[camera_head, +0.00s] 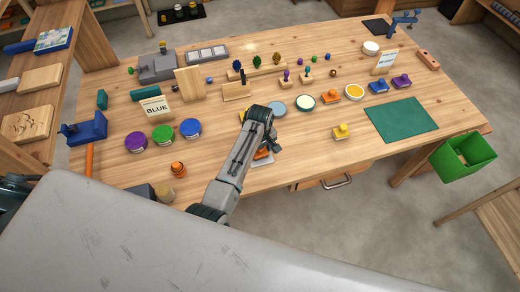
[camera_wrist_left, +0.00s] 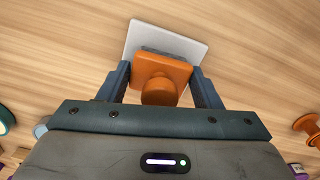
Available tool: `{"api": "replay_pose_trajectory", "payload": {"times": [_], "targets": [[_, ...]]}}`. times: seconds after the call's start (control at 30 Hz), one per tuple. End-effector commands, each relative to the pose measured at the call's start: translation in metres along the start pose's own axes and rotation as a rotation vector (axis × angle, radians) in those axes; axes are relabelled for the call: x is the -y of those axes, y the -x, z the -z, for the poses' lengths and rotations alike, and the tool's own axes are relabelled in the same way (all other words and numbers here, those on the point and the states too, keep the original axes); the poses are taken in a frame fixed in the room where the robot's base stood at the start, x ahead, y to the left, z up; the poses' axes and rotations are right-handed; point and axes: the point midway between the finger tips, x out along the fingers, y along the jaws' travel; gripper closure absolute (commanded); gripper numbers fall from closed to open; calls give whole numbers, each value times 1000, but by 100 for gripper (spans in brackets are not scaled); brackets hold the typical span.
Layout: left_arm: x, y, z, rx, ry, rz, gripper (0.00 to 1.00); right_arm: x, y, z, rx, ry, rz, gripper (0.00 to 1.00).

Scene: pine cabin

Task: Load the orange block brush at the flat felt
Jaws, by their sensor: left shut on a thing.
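My left gripper (camera_head: 262,147) is over the front middle of the bench. In the left wrist view its two fingers (camera_wrist_left: 160,85) are shut on the sides of the orange block brush (camera_wrist_left: 160,78), a square orange block with a round knob. Below the block is a dark grey layer, then a wider pale square plate (camera_wrist_left: 190,45). I cannot tell whether this plate is the flat felt, or whether the brush touches it. In the head view my arm hides most of the brush; a bit of orange shows (camera_head: 262,155). My right gripper is not in view.
Purple (camera_head: 135,142), green (camera_head: 162,132) and blue (camera_head: 190,128) pots stand left. An orange knobbed piece (camera_head: 178,169) stands near the front edge. A yellow block (camera_head: 340,131) and green mat (camera_head: 401,120) lie right. Pale discs (camera_head: 305,102) stand behind my gripper.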

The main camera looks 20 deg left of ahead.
Motion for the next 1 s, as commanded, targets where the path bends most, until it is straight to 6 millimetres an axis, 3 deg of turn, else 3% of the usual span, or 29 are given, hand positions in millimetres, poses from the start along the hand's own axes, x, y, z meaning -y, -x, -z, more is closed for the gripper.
{"api": "replay_pose_trajectory", "payload": {"times": [0.47, 1.0], "targets": [[1, -1, -1, 3, 0, 2, 60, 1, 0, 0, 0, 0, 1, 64], [0, 43, 0, 0, 0, 0, 60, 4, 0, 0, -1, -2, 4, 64]]}}
